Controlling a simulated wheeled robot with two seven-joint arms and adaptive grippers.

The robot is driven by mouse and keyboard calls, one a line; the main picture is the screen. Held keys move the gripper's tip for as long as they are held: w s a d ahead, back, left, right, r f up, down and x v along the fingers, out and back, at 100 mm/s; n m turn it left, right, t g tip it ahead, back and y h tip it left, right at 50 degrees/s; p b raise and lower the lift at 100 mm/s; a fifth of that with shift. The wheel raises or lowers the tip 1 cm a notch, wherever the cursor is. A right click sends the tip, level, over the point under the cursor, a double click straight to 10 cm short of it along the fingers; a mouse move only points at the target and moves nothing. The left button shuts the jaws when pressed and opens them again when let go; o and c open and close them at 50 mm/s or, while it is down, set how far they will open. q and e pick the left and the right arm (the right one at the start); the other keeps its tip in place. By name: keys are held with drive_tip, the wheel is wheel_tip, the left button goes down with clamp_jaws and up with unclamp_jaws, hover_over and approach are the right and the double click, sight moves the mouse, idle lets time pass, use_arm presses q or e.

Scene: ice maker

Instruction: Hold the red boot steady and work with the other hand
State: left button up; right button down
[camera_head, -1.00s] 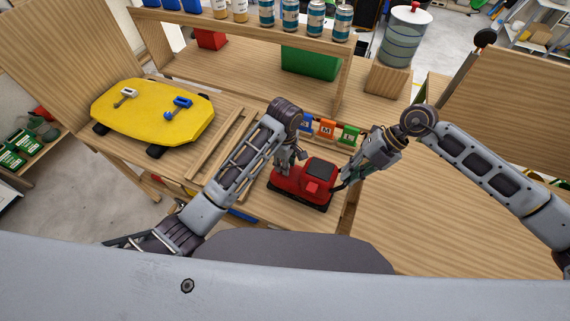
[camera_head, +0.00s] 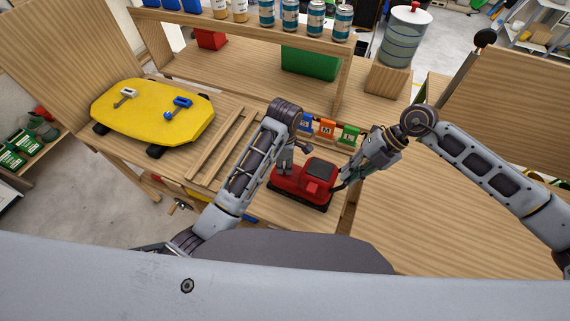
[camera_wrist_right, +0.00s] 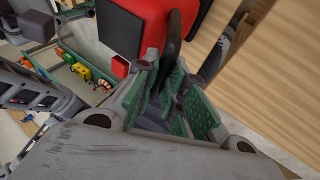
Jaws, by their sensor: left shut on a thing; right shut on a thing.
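The red boot (camera_head: 301,190) has a dark sole and a dark top. It rests on the wooden bench in front of me. My left gripper (camera_head: 284,166) is shut on the boot's left part, though the arm partly hides the fingertips. My right gripper (camera_head: 347,180) is at the boot's right side. In the right wrist view its green-padded fingers (camera_wrist_right: 180,100) are shut on a dark strap-like piece (camera_wrist_right: 174,42) beside the red boot (camera_wrist_right: 122,30). The piece's full shape is hidden.
Blue, orange and green labelled bins (camera_head: 326,129) stand just behind the boot. A yellow board (camera_head: 145,122) with two small clamp-like pieces lies at left. Wooden rails (camera_head: 212,145) lie between. A shelf of cans (camera_head: 290,16) is at the back. The right tabletop (camera_head: 430,220) is clear.

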use_arm(q)
drive_tip(key=shift+a+n, duration=0.1)
drive_tip(key=shift+n, duration=0.3)
